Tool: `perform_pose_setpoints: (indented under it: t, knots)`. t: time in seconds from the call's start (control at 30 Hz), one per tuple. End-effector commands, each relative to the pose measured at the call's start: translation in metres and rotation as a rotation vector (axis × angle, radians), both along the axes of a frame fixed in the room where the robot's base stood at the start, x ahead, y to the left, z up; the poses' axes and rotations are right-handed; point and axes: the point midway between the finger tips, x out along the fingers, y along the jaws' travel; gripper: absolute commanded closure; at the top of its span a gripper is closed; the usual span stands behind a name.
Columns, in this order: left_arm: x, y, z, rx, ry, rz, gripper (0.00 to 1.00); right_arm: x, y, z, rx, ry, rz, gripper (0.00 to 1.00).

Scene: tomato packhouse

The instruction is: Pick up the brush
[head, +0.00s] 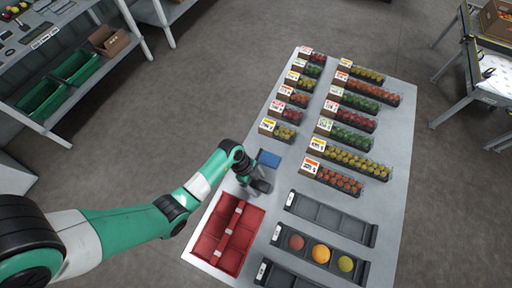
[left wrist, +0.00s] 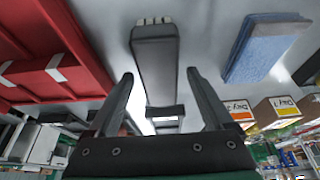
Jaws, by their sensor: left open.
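The brush (left wrist: 155,62), a grey block with a row of pale bristles at one end, lies on the light table in the left wrist view. My left gripper (left wrist: 160,76) is open, with one finger on each side of the brush and visible gaps to it. In the head view my left gripper (head: 252,184) is low over the table, between the red crate and the blue sponge. There the brush is a small dark shape (head: 263,186) beside the fingers, partly hidden by them. My right gripper is not in view.
A red divided crate (head: 218,258) is close by, and a blue sponge (head: 268,159) lies just behind the gripper. Rows of tomato punnets with price cards fill the table's far part. Dark trays (head: 330,219) lie to the right, one holding three round fruits.

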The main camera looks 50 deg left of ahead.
Motion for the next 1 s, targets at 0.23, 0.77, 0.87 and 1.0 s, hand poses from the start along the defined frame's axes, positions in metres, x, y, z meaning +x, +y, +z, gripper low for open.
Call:
perform_pose_setpoints:
  t: [0.23, 0.77, 0.87, 1.0]
  knots:
    - [0.0, 0.0, -0.0001, 0.0, 0.0, 0.0, 0.15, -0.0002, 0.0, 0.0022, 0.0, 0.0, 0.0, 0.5]
    - [0.0, 0.0001, -0.0045, 0.0, 0.0, 0.0, 0.19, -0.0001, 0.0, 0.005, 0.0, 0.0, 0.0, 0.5]
    - [0.0, 0.0001, -0.0045, 0.0, 0.0, 0.0, 0.37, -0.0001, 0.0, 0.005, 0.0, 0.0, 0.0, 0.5]
    - [0.0, 0.0001, -0.0045, 0.0, 0.0, 0.0, 0.62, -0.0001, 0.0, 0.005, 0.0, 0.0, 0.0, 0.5]
